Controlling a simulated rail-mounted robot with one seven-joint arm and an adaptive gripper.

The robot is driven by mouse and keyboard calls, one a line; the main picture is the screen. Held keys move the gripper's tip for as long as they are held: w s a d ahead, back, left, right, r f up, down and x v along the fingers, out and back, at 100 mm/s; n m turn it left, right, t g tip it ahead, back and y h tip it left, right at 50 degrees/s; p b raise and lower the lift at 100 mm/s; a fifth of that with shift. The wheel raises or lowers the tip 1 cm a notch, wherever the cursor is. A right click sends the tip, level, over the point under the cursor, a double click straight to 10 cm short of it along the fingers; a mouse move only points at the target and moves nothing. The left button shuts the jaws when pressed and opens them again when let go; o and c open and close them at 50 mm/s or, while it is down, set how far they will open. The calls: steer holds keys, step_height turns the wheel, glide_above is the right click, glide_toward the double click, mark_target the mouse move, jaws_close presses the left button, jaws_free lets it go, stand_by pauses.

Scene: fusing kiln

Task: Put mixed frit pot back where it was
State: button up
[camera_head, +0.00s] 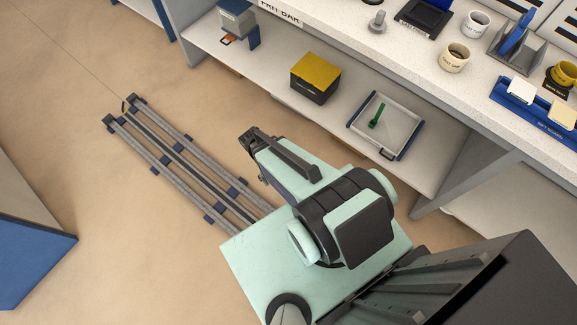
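Several small pots stand on the speckled upper counter at the right: a white pot (475,24) with a dark label, a cream pot (455,57) with dark lettering, and a yellow pot (562,76) at the right edge. The labels are too small to read, so I cannot tell which one is the mixed frit pot. My gripper (250,154) is over the floor in front of the lower shelf, well apart from the pots. Its fingers are small and partly hidden behind my arm, so I cannot tell whether they are open or what they hold.
The lower shelf (270,85) holds a yellow-lidded black box (315,78) and a white tray (396,119) with a green tool. A blue rack (532,112) and a blue brush stand (513,42) are on the counter. A floor rail (180,160) runs at left.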

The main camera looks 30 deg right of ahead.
steer(key=s+a+n+g+y, duration=0.1)
steer(key=s+a, duration=0.3)
steer(key=s, duration=1.1)
steer(key=shift+g+y, duration=0.5)
steer(key=shift+g, duration=0.3)
steer(key=shift+w, duration=0.1)
